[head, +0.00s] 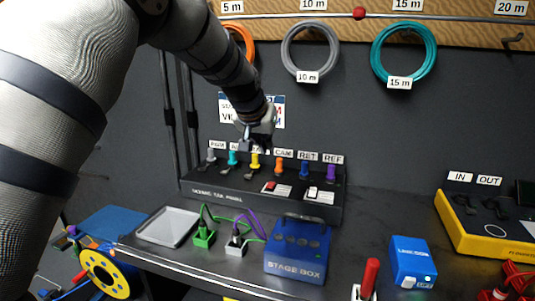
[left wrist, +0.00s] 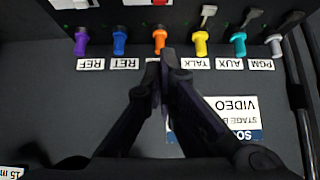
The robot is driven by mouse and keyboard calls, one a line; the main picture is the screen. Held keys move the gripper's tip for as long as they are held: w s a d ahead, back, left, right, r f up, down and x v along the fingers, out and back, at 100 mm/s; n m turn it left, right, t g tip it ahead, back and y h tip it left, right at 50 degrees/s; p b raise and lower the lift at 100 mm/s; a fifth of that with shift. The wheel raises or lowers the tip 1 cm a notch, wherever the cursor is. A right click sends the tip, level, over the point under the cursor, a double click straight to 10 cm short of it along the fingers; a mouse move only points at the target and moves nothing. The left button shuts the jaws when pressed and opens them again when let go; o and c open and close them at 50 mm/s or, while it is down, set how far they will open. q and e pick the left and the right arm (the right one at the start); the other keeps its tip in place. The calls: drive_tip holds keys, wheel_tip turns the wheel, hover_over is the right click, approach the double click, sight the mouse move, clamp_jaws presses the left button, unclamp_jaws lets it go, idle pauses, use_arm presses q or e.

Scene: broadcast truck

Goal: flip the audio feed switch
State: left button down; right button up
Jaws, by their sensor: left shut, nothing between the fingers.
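The black sloped panel (head: 230,193) on the counter carries a row of coloured connectors under tags reading AUX, CAM, RET and REF. On its front are a red-marked switch plate (head: 277,188) and a white switch plate (head: 320,194); I cannot read which is the audio feed switch. My left gripper (head: 246,143) is shut and empty, just above the tag row. In the left wrist view, upside down, its fingertips (left wrist: 162,62) overlap the CAM tag area by the orange connector (left wrist: 159,40). Grey levers (left wrist: 208,13) stand past the yellow connector. My right gripper is out of view.
A blue stage box (head: 298,262), green plug (head: 203,236), grey tray (head: 168,226), blue box (head: 412,262) and yellow-edged IN/OUT unit (head: 480,235) crowd the counter. A red-handled item (head: 369,275) stands at the front. Cable coils (head: 403,52) hang on the wall.

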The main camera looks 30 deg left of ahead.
use_arm(q)
drive_tip(key=shift+s+d+r, duration=0.15)
drive_tip(key=shift+s+r, duration=0.25)
drive_tip(key=shift+r, duration=0.1)
drive_tip(key=shift+s+d+r+g, duration=0.2)
drive_tip(key=shift+s+r+g, duration=0.05)
drive_tip(key=shift+s+g, duration=0.3)
drive_tip(key=shift+f, duration=0.1)
